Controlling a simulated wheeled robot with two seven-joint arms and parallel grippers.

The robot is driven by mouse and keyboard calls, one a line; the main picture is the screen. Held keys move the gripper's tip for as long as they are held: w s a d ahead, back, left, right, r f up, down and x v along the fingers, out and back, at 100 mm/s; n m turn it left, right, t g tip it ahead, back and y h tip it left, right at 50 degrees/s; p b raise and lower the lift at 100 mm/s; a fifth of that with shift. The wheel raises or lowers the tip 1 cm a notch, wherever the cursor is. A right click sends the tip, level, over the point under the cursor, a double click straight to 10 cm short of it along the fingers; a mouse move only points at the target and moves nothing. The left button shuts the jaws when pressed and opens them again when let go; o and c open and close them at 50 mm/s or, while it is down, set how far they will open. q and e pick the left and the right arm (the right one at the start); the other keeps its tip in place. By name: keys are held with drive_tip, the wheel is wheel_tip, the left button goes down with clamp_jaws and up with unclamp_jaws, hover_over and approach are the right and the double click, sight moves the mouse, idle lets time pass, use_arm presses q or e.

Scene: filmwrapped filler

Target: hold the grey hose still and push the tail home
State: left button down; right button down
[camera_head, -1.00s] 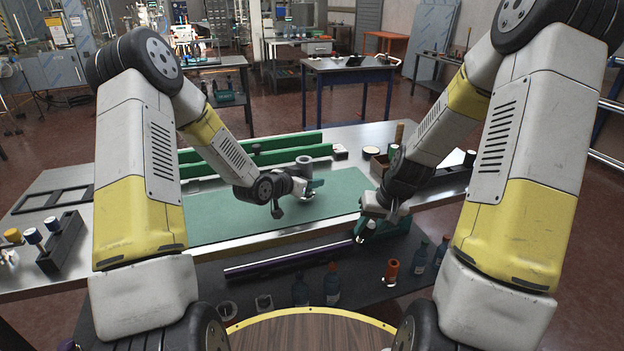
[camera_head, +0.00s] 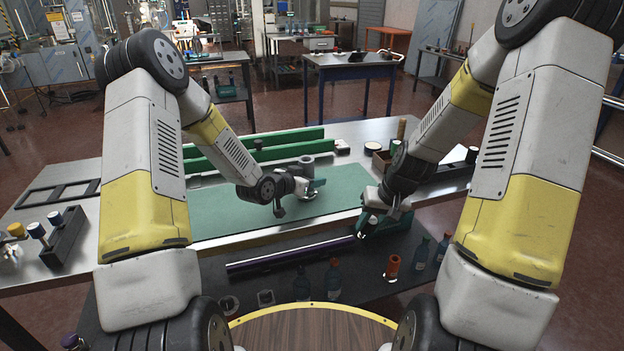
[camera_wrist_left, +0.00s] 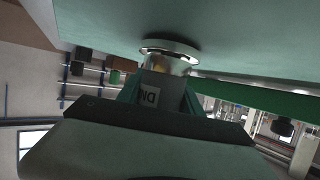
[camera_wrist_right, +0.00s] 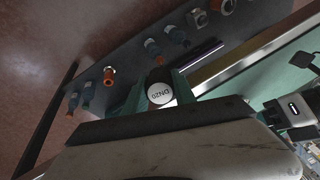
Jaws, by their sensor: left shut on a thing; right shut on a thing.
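A short grey cylinder with an open top, which looks like the grey hose (camera_head: 306,161), shows at my left gripper (camera_head: 314,187) over the green mat. In the left wrist view the left jaws are shut on a piece with a "DN" label (camera_wrist_left: 151,95). A shiny metal flange (camera_wrist_left: 170,46) shows at its far end, close to the mat. My right gripper (camera_head: 371,226) is shut on a dark piece with a white round end marked "DN20" (camera_wrist_right: 160,93), seemingly the tail. It is apart from the hose, to its front right. Its far end is hidden.
The green mat (camera_head: 240,213) covers the bench middle, with green rails (camera_head: 255,155) behind. A purple bar (camera_head: 290,255) lies along the front. Bottles and an orange cylinder (camera_head: 392,267) stand on the dark front shelf. A dark block with capped pieces (camera_head: 62,237) is at left.

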use_arm(q)
drive_tip(key=shift+f, duration=0.2)
idle(0.4)
drive_tip(key=c, duration=0.8)
unclamp_jaws()
drive_tip(key=shift+f, duration=0.1)
clamp_jaws()
